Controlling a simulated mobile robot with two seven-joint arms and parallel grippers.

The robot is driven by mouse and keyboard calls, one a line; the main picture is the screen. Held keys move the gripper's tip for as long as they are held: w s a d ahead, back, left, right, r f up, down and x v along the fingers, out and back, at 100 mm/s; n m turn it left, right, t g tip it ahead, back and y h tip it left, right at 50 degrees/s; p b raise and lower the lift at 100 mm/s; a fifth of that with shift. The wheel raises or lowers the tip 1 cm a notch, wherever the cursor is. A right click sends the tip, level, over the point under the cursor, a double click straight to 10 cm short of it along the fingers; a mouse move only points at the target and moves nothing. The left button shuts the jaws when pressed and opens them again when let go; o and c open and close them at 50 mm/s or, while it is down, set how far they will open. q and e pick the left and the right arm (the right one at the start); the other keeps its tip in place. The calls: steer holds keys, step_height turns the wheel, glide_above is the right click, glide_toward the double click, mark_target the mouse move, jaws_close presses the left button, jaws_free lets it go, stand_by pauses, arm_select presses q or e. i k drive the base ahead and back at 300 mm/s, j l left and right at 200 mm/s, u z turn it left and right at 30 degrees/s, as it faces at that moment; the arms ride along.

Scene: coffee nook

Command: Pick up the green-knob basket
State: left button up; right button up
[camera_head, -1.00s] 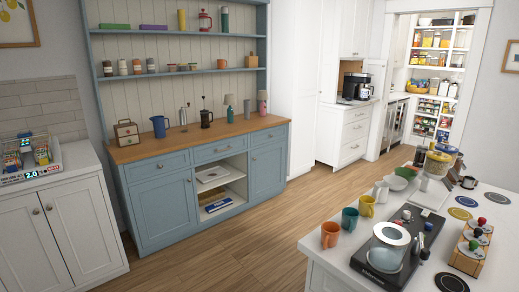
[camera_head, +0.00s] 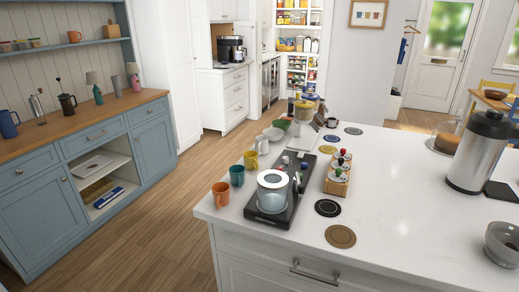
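A wooden stand (camera_head: 334,187) sits on the white island counter, right of a black appliance. It carries several small round metal pieces with coloured knobs in a row. A green knob (camera_head: 338,172) shows at the near end of the row, and a red knob (camera_head: 343,152) at the far end. The picture is too small to make out the basket under the green knob clearly. Neither of my grippers is in view.
The black appliance (camera_head: 267,216) with a clear round vessel stands left of the stand. Orange, teal and yellow mugs line the counter's left edge. Dark (camera_head: 327,208) and brown (camera_head: 340,236) coasters lie in front. A steel dispenser (camera_head: 480,155) stands right. Counter between is clear.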

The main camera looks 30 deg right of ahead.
mark_target(336, 176)
steer(key=z, duration=1.45)
